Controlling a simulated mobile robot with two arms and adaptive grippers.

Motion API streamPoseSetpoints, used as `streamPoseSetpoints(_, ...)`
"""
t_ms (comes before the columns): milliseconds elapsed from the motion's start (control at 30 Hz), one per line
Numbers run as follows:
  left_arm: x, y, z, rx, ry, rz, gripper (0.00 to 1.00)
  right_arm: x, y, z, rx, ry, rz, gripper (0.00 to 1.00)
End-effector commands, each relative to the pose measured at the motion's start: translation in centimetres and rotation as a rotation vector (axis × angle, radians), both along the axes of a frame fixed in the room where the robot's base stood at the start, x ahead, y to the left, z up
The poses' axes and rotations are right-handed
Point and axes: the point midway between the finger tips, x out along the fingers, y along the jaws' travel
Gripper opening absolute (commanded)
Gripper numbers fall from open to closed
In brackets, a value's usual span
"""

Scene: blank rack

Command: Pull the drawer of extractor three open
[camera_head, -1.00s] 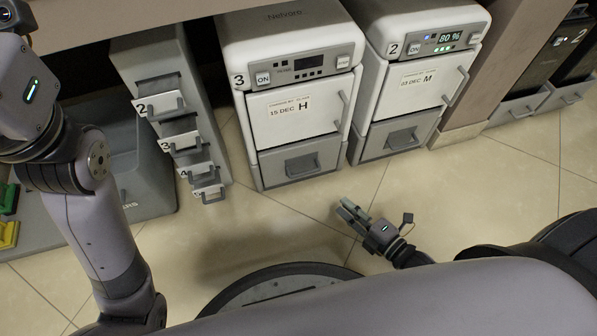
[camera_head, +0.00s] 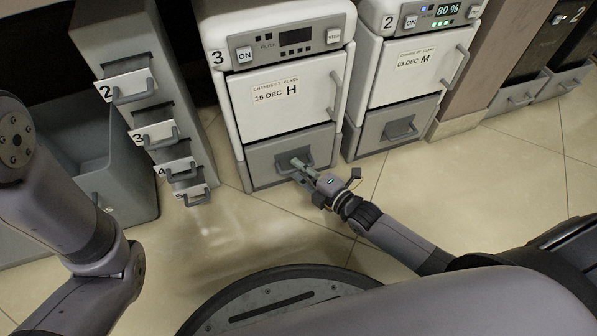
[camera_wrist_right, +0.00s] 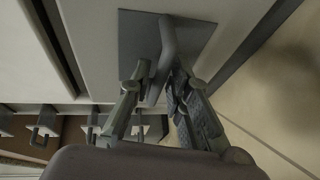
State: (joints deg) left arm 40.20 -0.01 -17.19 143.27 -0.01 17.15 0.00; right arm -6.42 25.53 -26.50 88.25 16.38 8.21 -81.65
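Extractor three (camera_head: 281,67) is a white cabinet labelled 3, with a grey drawer (camera_head: 262,166) at its bottom. The drawer looks closed. Its handle (camera_head: 296,162) is a grey bar in a dark recess; it also shows in the right wrist view (camera_wrist_right: 166,42). My right gripper (camera_head: 303,172) is at this handle. In the right wrist view my right gripper (camera_wrist_right: 158,92) has its fingers apart, one on each side of the handle's bar. I cannot tell whether they touch it. My left arm is at the left of the head view; its gripper is out of the picture.
Extractor two (camera_head: 413,65) stands close on the right, with its own grey drawer (camera_head: 372,137). A grey rack (camera_head: 119,33) with several numbered handles stands on the left. A grey bin (camera_head: 124,205) is farther left. The tiled floor (camera_head: 228,240) in front is clear.

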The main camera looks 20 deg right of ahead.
Motion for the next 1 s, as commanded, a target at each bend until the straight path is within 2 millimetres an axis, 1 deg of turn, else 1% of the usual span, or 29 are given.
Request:
streamPoseSetpoints(33, 0.0, 0.0, -0.33, 0.0, 0.0, 0.0, 0.0, 0.29, 0.14, -0.17, 0.0, -0.001, 0.0, 0.18)
streamPoseSetpoints(133, 0.0, -0.01, -0.39, 0.0, 0.0, 0.0, 0.0, 0.54, 0.25, -0.11, 0.001, 0.0, 0.0, 0.18)
streamPoseSetpoints(367, -0.02, -0.01, -0.32, 0.0, -0.001, 0.0, 0.0, 0.55, 0.25, -0.06, 0.001, 0.0, 0.0, 0.18)
streamPoseSetpoints(633, -0.03, -0.02, -0.34, 0.001, -0.001, 0.0, 0.0, 0.53, 0.24, -0.07, 0.001, 0.0, 0.0, 0.0)
streamPoseSetpoints(1000, 0.0, -0.02, -0.34, 0.0, 0.0, 0.0, 0.0, 0.52, 0.24, -0.09, 0.002, 0.001, 0.0, 0.0)
